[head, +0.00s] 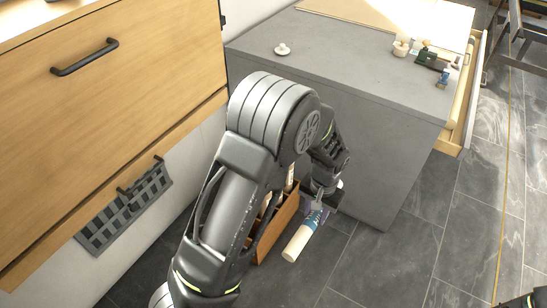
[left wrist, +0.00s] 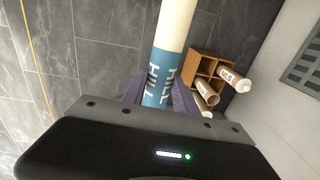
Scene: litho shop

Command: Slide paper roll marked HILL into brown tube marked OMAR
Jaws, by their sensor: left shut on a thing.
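My left gripper (head: 317,207) is shut on the paper roll (head: 299,240), a cream roll with a blue band. In the left wrist view the roll (left wrist: 172,30) shows HILL in white letters on the band between my purple finger pads. The roll is tilted in the air, its cream end pointing away from the gripper. A wooden divided box (left wrist: 207,62) on the floor holds brown tubes. I cannot read OMAR on any tube. My right gripper is not in view.
In the head view the wooden box (head: 277,232) is partly hidden behind my left arm. A grey cabinet (head: 345,130) stands behind, with small items on top and an open drawer (head: 460,115). A wooden drawer unit (head: 130,110) is at left.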

